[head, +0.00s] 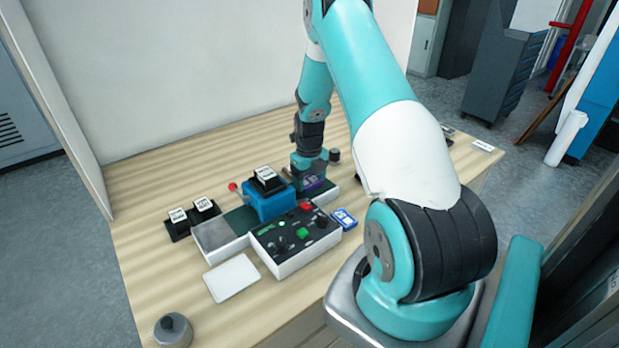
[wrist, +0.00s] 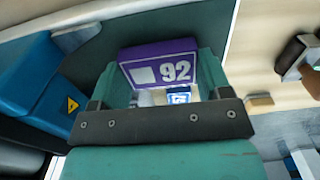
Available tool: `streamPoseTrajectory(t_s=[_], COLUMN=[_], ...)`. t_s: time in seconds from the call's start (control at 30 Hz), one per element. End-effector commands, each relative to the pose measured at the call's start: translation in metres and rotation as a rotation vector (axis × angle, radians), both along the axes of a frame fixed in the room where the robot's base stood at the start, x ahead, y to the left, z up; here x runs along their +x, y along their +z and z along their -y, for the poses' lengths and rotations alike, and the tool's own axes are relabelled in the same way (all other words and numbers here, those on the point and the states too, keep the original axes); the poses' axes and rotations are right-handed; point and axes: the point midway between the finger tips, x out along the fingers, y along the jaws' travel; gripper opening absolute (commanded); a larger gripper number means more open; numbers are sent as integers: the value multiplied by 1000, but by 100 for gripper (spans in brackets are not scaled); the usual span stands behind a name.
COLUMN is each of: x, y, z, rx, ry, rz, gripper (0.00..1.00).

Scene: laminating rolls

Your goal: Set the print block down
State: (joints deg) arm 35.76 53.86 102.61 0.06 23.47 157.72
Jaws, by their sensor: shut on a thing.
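The print block is purple with a white square and the number 92, and it shows large in the wrist view (wrist: 165,66). My gripper (wrist: 158,82) is shut on it, with one teal finger at each side. In the head view the purple block (head: 313,184) shows below my gripper (head: 309,172), at the right end of the machine. The block is over or on the dark green strip there; I cannot tell whether it touches the surface.
A blue machine head (head: 270,203) with a red-knobbed lever stands just left of my gripper. In front are a control box (head: 295,240), a blue card (head: 343,219) and a white plate (head: 232,278). Black label holders (head: 178,224) stand left. The table's front left is mostly clear.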

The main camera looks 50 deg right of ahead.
Motion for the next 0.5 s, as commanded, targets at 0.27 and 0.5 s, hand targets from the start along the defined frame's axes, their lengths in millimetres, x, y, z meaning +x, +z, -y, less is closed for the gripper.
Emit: streamPoseTrajectory(t_s=[0.27, 0.5], x=[0, 0], y=[-3, -2], z=[0, 0], rx=[0, 0], ry=[0, 0], rz=[0, 0], gripper=[97, 97])
